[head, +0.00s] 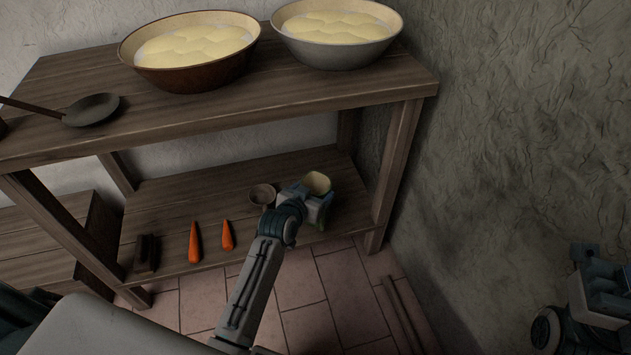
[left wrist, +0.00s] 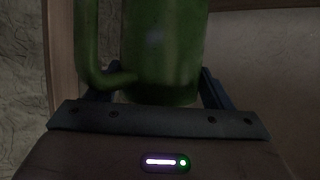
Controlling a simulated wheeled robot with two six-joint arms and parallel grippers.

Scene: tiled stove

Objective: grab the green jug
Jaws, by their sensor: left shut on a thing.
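The green jug (left wrist: 165,50) fills the upper middle of the left wrist view, with its handle on the left. My left gripper (left wrist: 160,88) is shut on the lower part of its body, one finger on each side. In the head view my left gripper (head: 320,202) is at the right end of the lower shelf and hides most of the jug.
A small brown cup (head: 262,194) stands just left of the left gripper. Two carrots (head: 194,243) and dark blocks (head: 146,253) lie further left on the lower shelf (head: 165,207). Two bowls (head: 190,75) and a ladle (head: 91,110) are on top. A rough wall (head: 520,130) is right.

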